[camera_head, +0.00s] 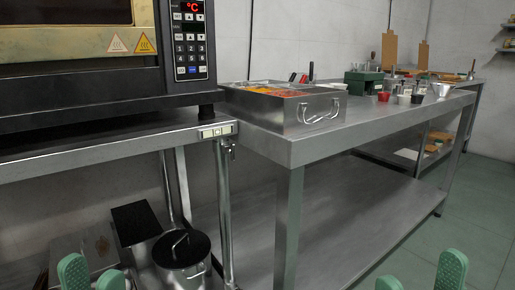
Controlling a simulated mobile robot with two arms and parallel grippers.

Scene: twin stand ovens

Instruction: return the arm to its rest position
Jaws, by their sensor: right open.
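My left gripper (92,277) shows at the bottom left edge, with two green fingertips a little apart and nothing seen between them. My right gripper (420,277) shows at the bottom right edge, with its green fingertips wide apart and empty. Only the fingertips of both grippers are in the picture; the arms behind them are out of view. Neither gripper is seen touching anything.
A black oven (100,98) with a lit keypad stands on a steel stand (60,156) at left. A steel table (370,122) carries a food tray (310,115) and several small cups. A lidded pot (182,250) stands below the oven. Floor (485,205) is clear at right.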

